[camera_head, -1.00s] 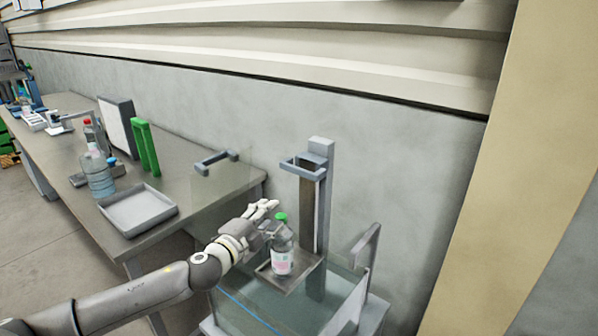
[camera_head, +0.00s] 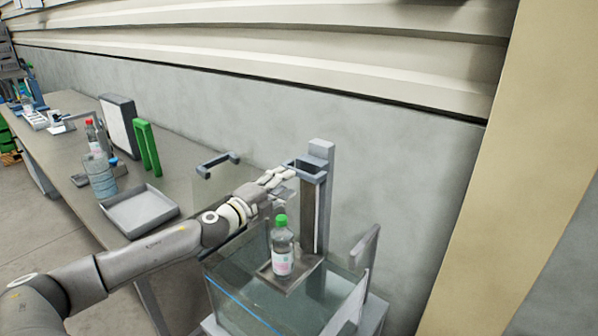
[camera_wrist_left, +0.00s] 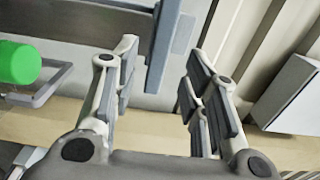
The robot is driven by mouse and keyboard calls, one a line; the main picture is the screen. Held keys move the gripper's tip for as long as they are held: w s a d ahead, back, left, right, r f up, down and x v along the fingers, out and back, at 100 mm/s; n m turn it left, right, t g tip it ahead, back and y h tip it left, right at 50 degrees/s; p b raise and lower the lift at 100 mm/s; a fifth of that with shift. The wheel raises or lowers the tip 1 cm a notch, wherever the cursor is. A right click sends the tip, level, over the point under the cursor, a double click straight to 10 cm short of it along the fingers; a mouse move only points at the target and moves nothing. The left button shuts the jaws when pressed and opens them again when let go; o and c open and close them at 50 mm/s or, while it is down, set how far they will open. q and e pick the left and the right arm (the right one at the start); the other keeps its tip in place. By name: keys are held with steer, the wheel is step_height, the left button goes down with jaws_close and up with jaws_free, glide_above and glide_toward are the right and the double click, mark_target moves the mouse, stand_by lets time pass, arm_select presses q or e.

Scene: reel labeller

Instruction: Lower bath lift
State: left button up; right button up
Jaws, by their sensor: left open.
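The bath lift has an upright grey post (camera_head: 321,200) with a blue-grey handle (camera_head: 309,171) near its top. Its flat platform (camera_head: 298,281) is at about the height of the glass bath's rim. A clear bottle (camera_head: 282,256) with a green cap stands upright on the platform; the green cap (camera_wrist_left: 18,62) also shows at the left of the left wrist view. My left gripper (camera_head: 280,181) is open and empty, above the bottle and close beside the handle. In the wrist view, a blue-grey bar (camera_wrist_left: 163,45) lies ahead between the spread fingers (camera_wrist_left: 160,85). I cannot tell whether they touch. My right gripper is out of view.
The glass bath (camera_head: 240,295) stands below, with a grey bracket (camera_head: 365,246) at its right and another (camera_head: 217,164) at its left. The bench holds a grey tray (camera_head: 140,210), a green frame (camera_head: 147,148) and more bottles (camera_head: 99,175). A wall is close behind.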

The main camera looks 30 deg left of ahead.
mark_target(298, 175)
arm_select(q)
steer(key=w, duration=0.1)
steer(key=w+p, duration=0.1)
steer(key=w, duration=0.1)
steer(key=w+p, duration=0.1)
steer(key=w, duration=0.1)
steer(key=shift+w+d+r, duration=0.1)
steer(key=shift+w+d, duration=0.1)
steer(key=shift+d, duration=0.05)
steer(key=shift+w+d, duration=0.1)
steer(key=shift+w, duration=0.65)
steer(key=shift+c, duration=0.3)
jaws_close()
